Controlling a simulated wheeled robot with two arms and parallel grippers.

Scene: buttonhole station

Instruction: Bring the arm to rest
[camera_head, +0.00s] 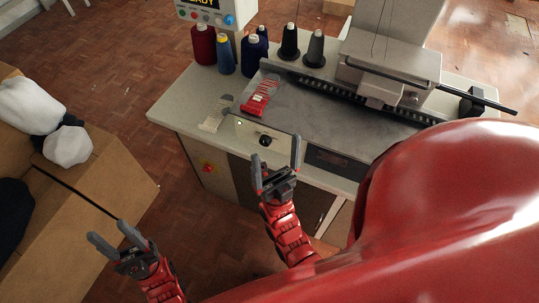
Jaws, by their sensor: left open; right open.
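My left gripper (115,240) is open and empty, at the lower left, in front of the cardboard boxes. My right gripper (276,163) is open and empty, with its fingers apart in front of the near edge of the station table (186,98). Both red arms come up from the bottom of the picture. A large red part of my own body covers the lower right and hides what lies behind it.
The table carries several thread cones (203,45), a red item (260,97), a pale item (215,115) and a sewing machine (390,58). A cardboard box (110,170) with white and black bundles stands at left. Wooden floor (150,60) is clear between them.

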